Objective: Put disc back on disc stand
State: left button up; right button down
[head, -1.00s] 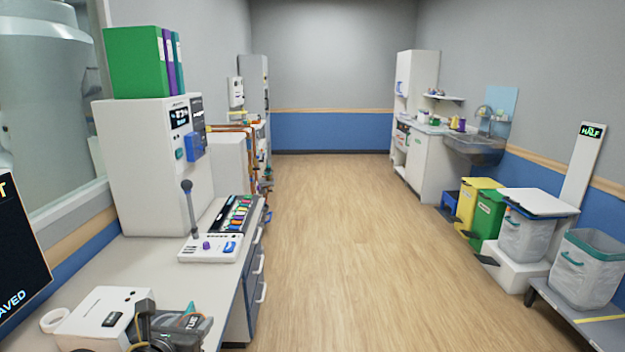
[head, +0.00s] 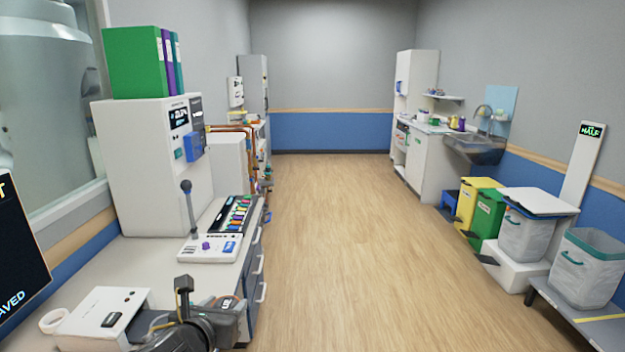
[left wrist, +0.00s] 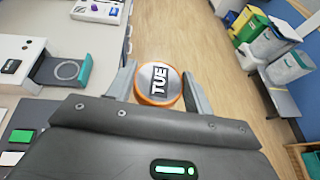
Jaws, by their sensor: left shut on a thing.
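A round disc (left wrist: 158,84) with an orange rim and a silver face marked "TUE" is between the two fingers of my left gripper (left wrist: 160,88) in the left wrist view. My left gripper is shut on it. In the head view my left gripper (head: 228,308) is at the counter's front right edge, and the disc cannot be made out there. A grey tray (left wrist: 50,70) with a ring outline and a teal edge juts from a white box (left wrist: 20,52), left of the disc; it may be the disc stand. My right gripper is not in view.
The white box also shows on the counter (head: 160,262) in the head view. Farther back are a control panel with a lever (head: 208,248) and a large white unit (head: 150,165). Open floor (head: 345,250) lies right of the counter; bins (head: 590,268) stand along the right wall.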

aim_at(216, 304)
pick_arm(q)
jog(key=a+r, duration=0.1)
jog(key=w+a+r+y, duration=0.1)
jog(key=r, duration=0.1)
jog(key=shift+n, duration=0.4)
jog(key=f+b, duration=0.1)
jog(key=b, duration=0.1)
jog(key=a+f+b, duration=0.1)
jog(key=f+b, duration=0.1)
jog(key=b, duration=0.1)
jog(key=a+f+b, duration=0.1)
jog(key=f+b, duration=0.1)
jog(key=b, duration=0.1)
jog(key=shift+w+a+f, duration=0.1)
jog(key=shift+w+a, duration=0.1)
jog(key=shift+w, duration=0.05)
dwell(0.3)
